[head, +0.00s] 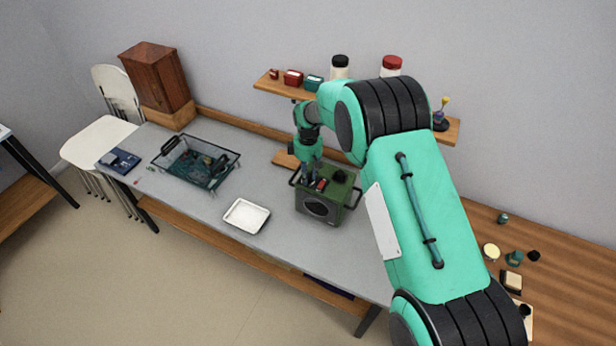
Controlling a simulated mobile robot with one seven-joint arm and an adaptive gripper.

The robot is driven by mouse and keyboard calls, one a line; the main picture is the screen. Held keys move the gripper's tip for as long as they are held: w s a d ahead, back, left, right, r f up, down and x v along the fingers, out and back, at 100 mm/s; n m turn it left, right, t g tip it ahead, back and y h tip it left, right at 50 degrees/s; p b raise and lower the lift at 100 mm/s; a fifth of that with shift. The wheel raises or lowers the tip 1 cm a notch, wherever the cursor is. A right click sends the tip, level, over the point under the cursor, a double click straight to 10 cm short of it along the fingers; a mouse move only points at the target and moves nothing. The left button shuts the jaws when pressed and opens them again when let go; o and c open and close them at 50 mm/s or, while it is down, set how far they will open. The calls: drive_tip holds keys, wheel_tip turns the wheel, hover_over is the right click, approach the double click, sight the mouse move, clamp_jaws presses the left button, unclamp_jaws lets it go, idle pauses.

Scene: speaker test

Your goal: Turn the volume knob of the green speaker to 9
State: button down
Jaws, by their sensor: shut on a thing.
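The green speaker (335,204) stands on the grey workbench, with a dark round grille on its front and carry handles at its sides. A black round part (340,176) shows on its top, to the right of my gripper. My gripper (319,183) points down at the left part of the speaker's top and is shut on the volume knob, which the fingers mostly hide. A small red part shows by the fingertips. The knob's scale and setting are too small to read.
A white tray (246,229) lies left of the speaker. A black wire-framed basket (163,174) stands farther left, near a blue device (119,161). A wall shelf (268,87) with jars and small boxes is behind my arm. Small items lie on the wooden table at right.

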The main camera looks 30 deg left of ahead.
drive_tip(key=m, duration=0.3)
drive_tip(key=f+m+b, duration=0.1)
drive_tip(key=shift+s+d+m, duration=0.25)
drive_tip(key=shift+s+m, duration=0.05)
drive_tip(key=m, duration=0.3)
drive_tip(key=shift+m, duration=0.3)
drive_tip(key=m+b, duration=0.1)
drive_tip(key=m, duration=0.3)
drive_tip(key=shift+s+m, duration=0.1)
drive_tip(key=shift+m, duration=0.2)
drive_tip(key=m, duration=0.4)
drive_tip(key=shift+a, duration=0.1)
drive_tip(key=m, duration=0.8)
drive_tip(key=shift+a+r+m+b, duration=0.15)
drive_tip(key=shift+m+b, duration=0.15)
drive_tip(key=shift+b, duration=0.05)
drive_tip(key=m, duration=0.4)
drive_tip(key=shift+w+a+r+m, duration=0.15)
drive_tip(key=shift+w+m, duration=0.05)
drive_tip(key=shift+m, duration=0.1)
drive_tip(key=shift+w+a+r+m, duration=0.1)
drive_tip(key=shift+w+r+m, duration=0.05)
drive_tip(key=shift+m, duration=1.55)
